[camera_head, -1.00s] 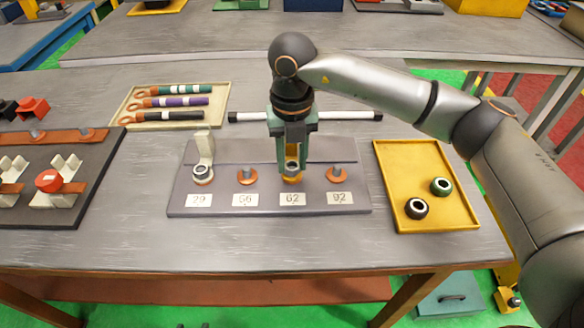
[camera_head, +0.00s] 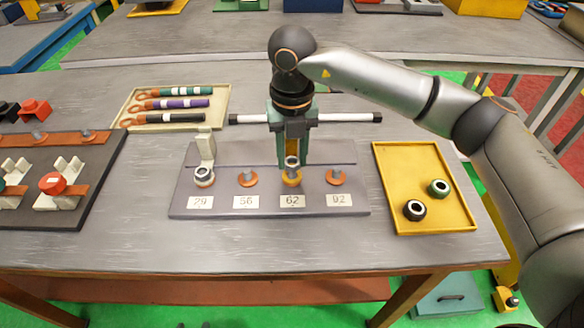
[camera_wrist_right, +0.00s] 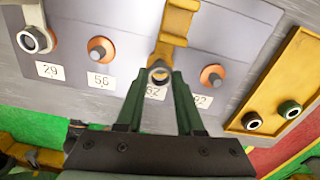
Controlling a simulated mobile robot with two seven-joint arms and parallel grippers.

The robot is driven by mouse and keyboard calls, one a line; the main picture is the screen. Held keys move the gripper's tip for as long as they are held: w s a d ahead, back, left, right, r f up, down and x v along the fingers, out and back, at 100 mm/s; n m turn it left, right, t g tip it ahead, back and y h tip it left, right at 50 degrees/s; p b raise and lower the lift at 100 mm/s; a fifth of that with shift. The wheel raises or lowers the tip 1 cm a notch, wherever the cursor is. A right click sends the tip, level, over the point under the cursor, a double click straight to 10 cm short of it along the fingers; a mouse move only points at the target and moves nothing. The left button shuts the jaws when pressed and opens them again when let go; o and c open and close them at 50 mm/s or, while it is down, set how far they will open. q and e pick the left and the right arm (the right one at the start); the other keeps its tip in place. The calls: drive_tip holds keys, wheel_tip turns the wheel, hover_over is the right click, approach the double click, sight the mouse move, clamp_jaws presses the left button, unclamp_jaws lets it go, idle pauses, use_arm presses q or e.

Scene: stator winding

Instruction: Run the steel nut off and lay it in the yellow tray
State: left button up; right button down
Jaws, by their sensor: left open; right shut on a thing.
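My right gripper (camera_head: 292,158) is shut on the steel nut (camera_head: 292,163) at the station labelled 62. In the right wrist view the steel nut (camera_wrist_right: 160,74) sits between the fingertips, in front of a yellow lug (camera_wrist_right: 174,25). In the head view an orange-yellow base (camera_head: 291,178) shows just below the nut. I cannot tell whether the nut still touches the stud. The yellow tray (camera_head: 398,171) lies to the right of the terminal board (camera_head: 270,210). It holds a black nut (camera_head: 415,209) and a green nut (camera_head: 438,187). My left gripper is not in view.
Station 29 carries a cream lug (camera_head: 207,148) and another nut (camera_head: 203,174). Bare studs stand at 56 (camera_head: 248,178) and 92 (camera_head: 336,177). A tray with several cables (camera_head: 222,116) lies behind. The yellow tray's upper part is free.

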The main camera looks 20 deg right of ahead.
drive_tip(key=shift+r+p, duration=1.4)
drive_tip(key=shift+r, duration=1)
